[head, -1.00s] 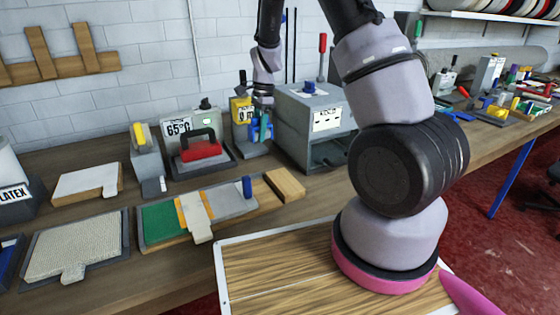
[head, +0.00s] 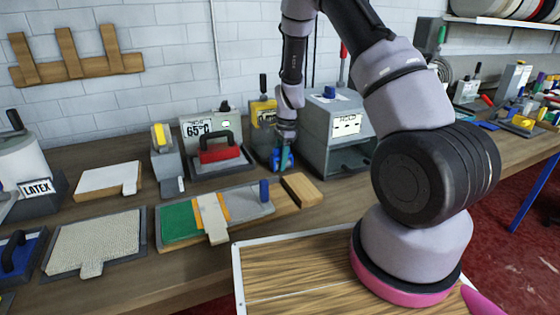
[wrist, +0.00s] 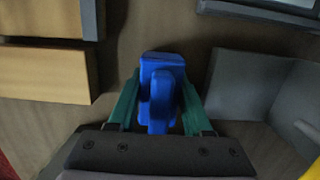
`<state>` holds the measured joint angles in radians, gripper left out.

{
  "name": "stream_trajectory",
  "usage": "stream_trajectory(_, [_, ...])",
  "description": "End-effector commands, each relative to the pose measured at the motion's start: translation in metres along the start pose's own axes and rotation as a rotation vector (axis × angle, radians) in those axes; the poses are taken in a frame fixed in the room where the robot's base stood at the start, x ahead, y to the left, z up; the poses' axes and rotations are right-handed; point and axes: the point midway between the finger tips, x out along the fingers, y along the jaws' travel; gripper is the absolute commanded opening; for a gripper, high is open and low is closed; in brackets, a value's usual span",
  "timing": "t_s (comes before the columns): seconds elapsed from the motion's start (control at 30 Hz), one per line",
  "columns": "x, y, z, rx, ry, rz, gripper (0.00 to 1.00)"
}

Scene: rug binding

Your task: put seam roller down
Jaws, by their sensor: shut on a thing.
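The seam roller appears as a blue piece (wrist: 162,90) between the green fingers of my gripper (wrist: 160,108) in the wrist view. My gripper is shut on it. In the head view, my gripper (head: 283,160) points down and the blue piece (head: 290,160) shows partly behind a finger. I cannot tell whether the roller touches the bench. Its lower part is hidden.
The grey box (head: 314,140) stands close on the right in the head view. A yellow-topped stand (head: 263,112) is behind the gripper. A wooden block (head: 301,190) and a board with green patch (head: 181,222) lie in front.

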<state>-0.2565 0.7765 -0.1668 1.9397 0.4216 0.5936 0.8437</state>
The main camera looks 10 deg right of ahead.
Motion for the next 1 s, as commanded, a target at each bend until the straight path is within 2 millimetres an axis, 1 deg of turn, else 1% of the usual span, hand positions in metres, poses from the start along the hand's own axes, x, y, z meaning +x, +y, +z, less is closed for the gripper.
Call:
stream_trajectory(0.13, [0.003, 0.0, -0.001, 0.0, 0.0, 0.001, 0.0])
stream_trajectory(0.17, [0.003, 0.0, -0.001, 0.0, 0.0, 0.001, 0.57])
stream_trajectory(0.2, [0.003, 0.0, -0.001, 0.0, 0.0, 0.001, 0.73])
stream_trajectory(0.23, [0.003, 0.0, -0.001, 0.0, 0.0, 0.001, 0.8])
stream_trajectory(0.53, [0.002, 0.0, 0.0, 0.0, 0.0, 0.0, 0.8])
stream_trajectory(0.67, [-0.007, -0.001, 0.0, 0.0, 0.0, -0.002, 0.8])
stream_trajectory(0.77, [-0.024, -0.001, 0.0, 0.0, 0.0, -0.004, 0.8])
stream_trajectory(1.0, [-0.076, -0.001, 0.0, -0.001, 0.001, -0.004, 0.8])
